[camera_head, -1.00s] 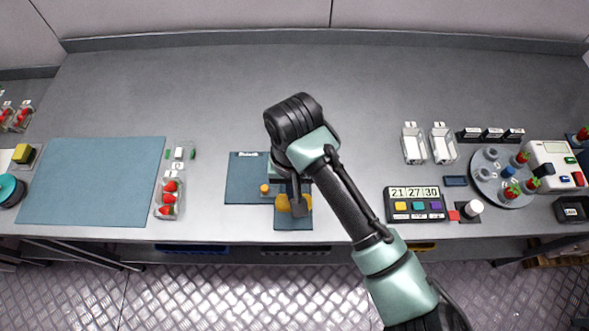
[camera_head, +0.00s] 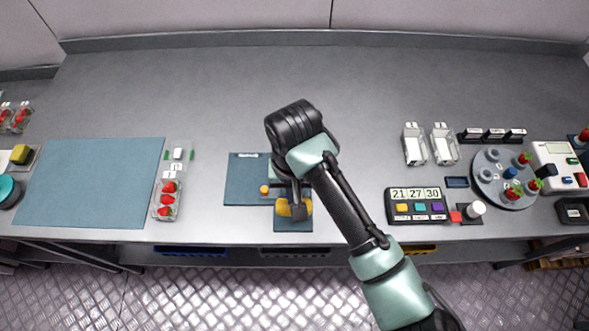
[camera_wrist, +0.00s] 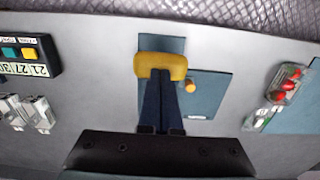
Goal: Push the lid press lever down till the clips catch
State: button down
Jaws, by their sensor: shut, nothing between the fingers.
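The lid press stands on a blue mat (camera_head: 240,178), mostly hidden behind my arm. Its wide yellow lever handle (camera_head: 283,208) shows on both sides of my fingertips in the head view, and it lies across them in the wrist view (camera_wrist: 160,62). My gripper (camera_head: 298,212) is shut and empty, with its tips at the handle; they look to be against it, but contact is hard to judge. A small orange knob (camera_wrist: 190,86) sits beside the lever, also in the head view (camera_head: 265,189). The clips and any lid under the press are hidden.
A clear punnet of red berries (camera_head: 166,200) lies left of the press, beside a large blue mat (camera_head: 95,180). A button panel (camera_head: 417,206), two white-topped containers (camera_head: 414,145) and a round turntable (camera_head: 504,178) stand right. The back of the bench is clear.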

notch_tip(320, 180, up, 9)
jog(key=p, duration=0.8)
jog(key=shift+p, duration=0.4)
jog(key=shift+f, duration=0.1)
